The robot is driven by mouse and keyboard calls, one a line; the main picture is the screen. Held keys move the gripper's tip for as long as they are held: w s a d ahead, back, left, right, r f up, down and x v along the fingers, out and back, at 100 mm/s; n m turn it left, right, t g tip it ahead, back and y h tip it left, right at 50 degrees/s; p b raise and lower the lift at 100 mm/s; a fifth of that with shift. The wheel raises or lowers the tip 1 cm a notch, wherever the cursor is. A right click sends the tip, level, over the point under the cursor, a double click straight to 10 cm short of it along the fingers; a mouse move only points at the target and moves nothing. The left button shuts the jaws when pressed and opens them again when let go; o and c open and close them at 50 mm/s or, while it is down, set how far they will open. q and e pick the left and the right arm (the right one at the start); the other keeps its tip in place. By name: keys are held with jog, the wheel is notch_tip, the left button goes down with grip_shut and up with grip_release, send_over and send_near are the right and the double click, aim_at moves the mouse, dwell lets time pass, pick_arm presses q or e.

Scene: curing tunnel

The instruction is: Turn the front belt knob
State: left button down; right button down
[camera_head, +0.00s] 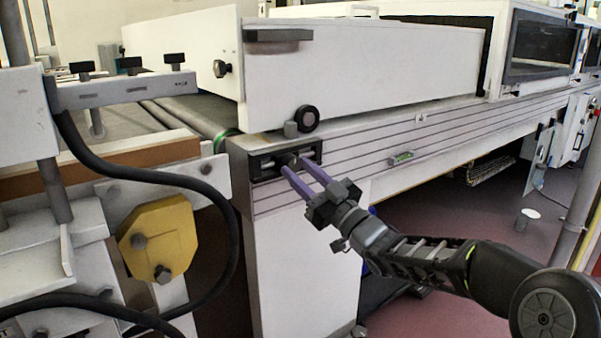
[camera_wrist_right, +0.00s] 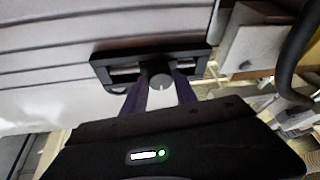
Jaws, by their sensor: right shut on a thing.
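The front belt knob (camera_wrist_right: 161,82) is a small round grey knob with a pale mark, set in a dark rectangular recessed panel (camera_head: 263,167) on the front corner of the white machine. My right gripper (camera_head: 291,169) reaches up to the panel from the lower right, its two purple fingers shut on the knob. In the right wrist view the purple fingers (camera_wrist_right: 160,97) stand on either side of the knob, which shows between their tips. In the head view the fingertips mostly hide the knob. My left gripper is not in view.
A black round knob (camera_head: 308,118) and a grey block sit above the panel. A yellow plate (camera_head: 161,239) and a black cable (camera_head: 150,176) are to the left. A small green level (camera_head: 401,158) is on the rail at right. Open floor lies at lower right.

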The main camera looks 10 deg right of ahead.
jog(key=shift+n, duration=0.5)
jog(key=shift+d+n+g+y, duration=0.1)
jog(key=shift+n+g+y, duration=0.3)
jog(key=shift+n, duration=0.4)
jog(key=shift+w+r+n+g+y, duration=0.1)
jog(key=shift+n+g+y, duration=0.35)
jog(key=shift+n, duration=0.55)
jog(key=n+g, duration=0.1)
jog(key=n, duration=0.2)
jog(key=shift+d+r+y+p, duration=0.1)
jog(key=shift+y+p, duration=0.15)
jog(key=shift+p, duration=0.05)
jog(key=shift+n+g+p, duration=0.5)
jog(key=shift+n+g, duration=0.25)
jog(key=shift+n, duration=0.65)
jog(key=c, duration=1)
grip_release()
jog(key=shift+o, duration=0.2)
